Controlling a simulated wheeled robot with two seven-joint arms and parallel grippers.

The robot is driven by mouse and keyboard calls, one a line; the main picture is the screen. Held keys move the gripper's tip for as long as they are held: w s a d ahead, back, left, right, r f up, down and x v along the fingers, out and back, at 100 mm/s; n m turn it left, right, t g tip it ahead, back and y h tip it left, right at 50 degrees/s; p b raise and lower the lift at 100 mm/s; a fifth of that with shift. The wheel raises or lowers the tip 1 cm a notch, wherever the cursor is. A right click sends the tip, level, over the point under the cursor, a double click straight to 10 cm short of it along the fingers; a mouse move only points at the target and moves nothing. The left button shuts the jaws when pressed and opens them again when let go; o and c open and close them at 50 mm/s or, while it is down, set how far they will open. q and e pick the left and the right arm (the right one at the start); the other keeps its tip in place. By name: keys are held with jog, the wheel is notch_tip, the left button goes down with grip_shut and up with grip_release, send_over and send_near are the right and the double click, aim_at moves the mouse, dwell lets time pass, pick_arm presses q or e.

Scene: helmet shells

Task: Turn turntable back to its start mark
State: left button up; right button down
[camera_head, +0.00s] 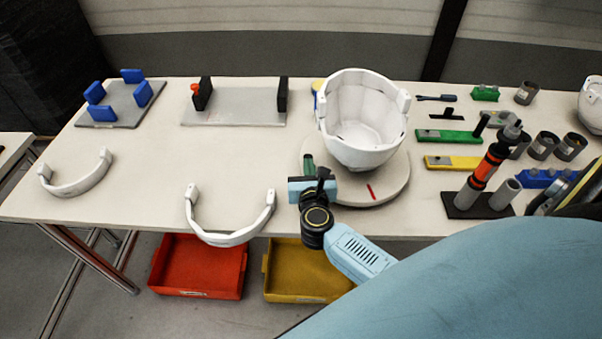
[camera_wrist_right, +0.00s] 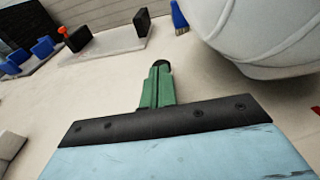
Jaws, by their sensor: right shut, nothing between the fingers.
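The turntable (camera_head: 392,191) is a round off-white disc near the middle of the table's front edge. A short red mark (camera_head: 371,191) shows on its front part. A white helmet shell (camera_head: 361,143) sits on the disc with its open side up and hides much of it. The shell also shows at the upper right of the right wrist view (camera_wrist_right: 270,35). My right gripper (camera_head: 308,161) is at the disc's left edge, beside the shell. Its green fingers (camera_wrist_right: 158,84) are shut and empty. I cannot tell whether they touch the disc. My left gripper is not in view.
Two white curved bands (camera_head: 76,185) (camera_head: 230,236) lie left on the table (camera_head: 145,205). Blue-post (camera_head: 119,112) and black-post (camera_head: 234,111) fixtures stand behind them. Tools and grey cylinders (camera_head: 505,193) crowd the right. Red (camera_head: 200,268) and yellow (camera_head: 297,268) bins sit below the front edge.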

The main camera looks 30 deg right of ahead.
jog(key=w+h, duration=0.1)
jog(key=m+g+h+b, duration=0.1)
jog(key=w+m+g+b, duration=0.1)
jog(key=shift+w+d+f+h, duration=0.25)
jog(key=shift+w+d+h, duration=0.1)
jog(key=shift+h, duration=0.05)
jog(key=shift+w+d+m+b, duration=0.1)
jog(key=shift+w+m+b, duration=0.15)
jog(key=shift+m+b, duration=0.2)
jog(key=shift+w+r+g+h, duration=0.15)
jog(key=shift+g+h, duration=0.15)
jog(key=shift+s+a, duration=0.2)
jog(key=shift+a, duration=0.05)
jog(key=v, duration=1.2)
jog(key=shift+s+a+r, duration=0.1)
jog(key=shift+s, duration=0.25)
jog(key=shift+s+a+r, duration=0.1)
jog(key=shift+s+a, duration=0.15)
jog(key=shift+a, duration=0.05)
